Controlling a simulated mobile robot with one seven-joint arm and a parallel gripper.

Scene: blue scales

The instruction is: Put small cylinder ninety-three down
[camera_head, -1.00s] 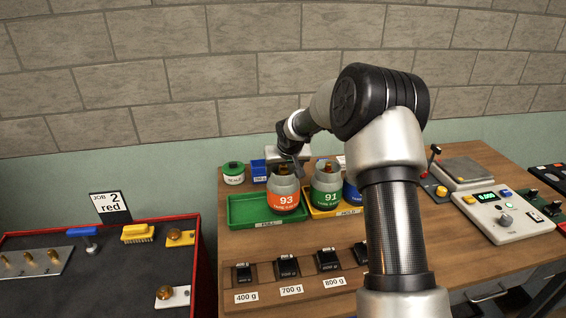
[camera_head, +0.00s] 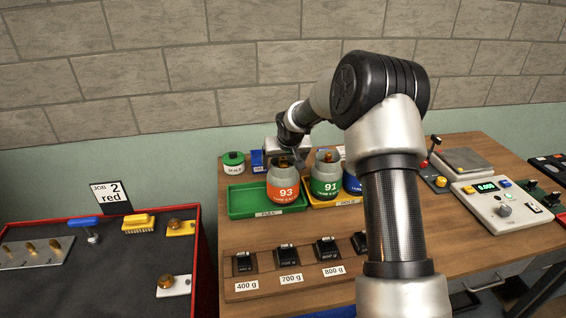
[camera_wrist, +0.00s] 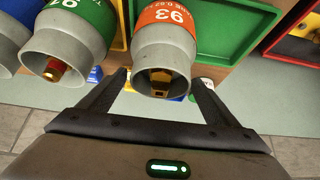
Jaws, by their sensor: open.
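Small cylinder 93 (camera_head: 283,186) is grey with an orange label and a brass valve on top. It stands upright at the right end of the green tray (camera_head: 238,211). In the wrist view cylinder 93 (camera_wrist: 166,36) has its collar and valve facing the camera. My gripper (camera_wrist: 157,80) is open and empty, its fingers apart on either side of the collar's near end. In the head view my gripper (camera_head: 298,150) is just above and behind the cylinder, partly hidden by my wrist.
Cylinder 91 (camera_head: 325,183), with a green label, stands close to the right in the yellow tray (camera_head: 322,204). A blue cylinder (camera_head: 351,181) is partly hidden by my arm. A green-lidded jar (camera_head: 233,163) stands behind. Black weights (camera_head: 287,257) sit in a wooden rack in front.

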